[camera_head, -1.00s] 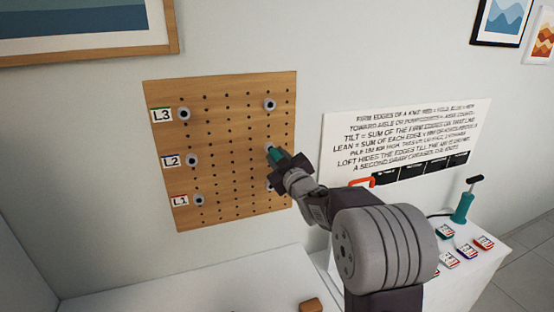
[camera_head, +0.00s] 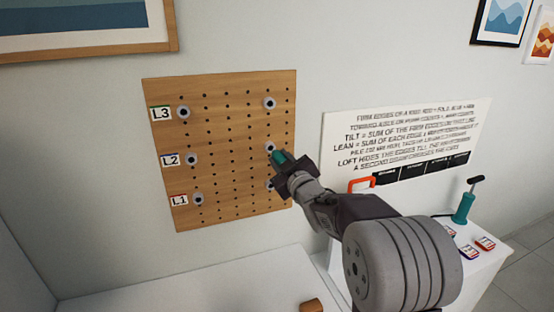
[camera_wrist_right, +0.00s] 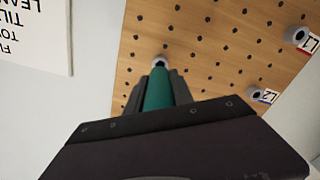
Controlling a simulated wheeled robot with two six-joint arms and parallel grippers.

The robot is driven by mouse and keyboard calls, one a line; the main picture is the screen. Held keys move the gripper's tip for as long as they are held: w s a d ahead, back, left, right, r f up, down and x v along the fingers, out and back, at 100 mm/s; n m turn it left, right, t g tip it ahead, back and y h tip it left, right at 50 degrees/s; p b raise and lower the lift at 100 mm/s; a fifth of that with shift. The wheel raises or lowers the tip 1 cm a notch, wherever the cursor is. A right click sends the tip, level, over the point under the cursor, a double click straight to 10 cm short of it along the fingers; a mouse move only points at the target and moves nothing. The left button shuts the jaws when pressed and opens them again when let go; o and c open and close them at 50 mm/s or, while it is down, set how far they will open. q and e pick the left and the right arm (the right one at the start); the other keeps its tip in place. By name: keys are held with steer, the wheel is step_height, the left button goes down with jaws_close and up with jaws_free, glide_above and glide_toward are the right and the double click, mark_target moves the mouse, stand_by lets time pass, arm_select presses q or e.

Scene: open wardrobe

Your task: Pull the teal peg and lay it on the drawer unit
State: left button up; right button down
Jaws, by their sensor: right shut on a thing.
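The teal peg (camera_head: 278,156) is held between the fingers of my right gripper (camera_head: 284,163), in front of the wooden pegboard (camera_head: 225,125). Its far end is close to a grey ring socket (camera_head: 270,147) in the right column. In the right wrist view the teal peg (camera_wrist_right: 157,90) lies between the two dark fingers and points at the socket (camera_wrist_right: 160,61); I cannot tell whether its tip is still inside. A low white top (camera_head: 190,285), possibly the drawer unit, lies below the board. My left gripper is not in view.
Rings sit beside labels L1, L2 and L3 on the board's left. A white sign (camera_head: 405,140) hangs right of the board, with an orange handle (camera_head: 361,184) below. A teal pump (camera_head: 463,207) and cards stand at right. A brown block (camera_head: 312,306) is at the bottom edge.

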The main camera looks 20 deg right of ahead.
steer(key=shift+s, duration=1.3)
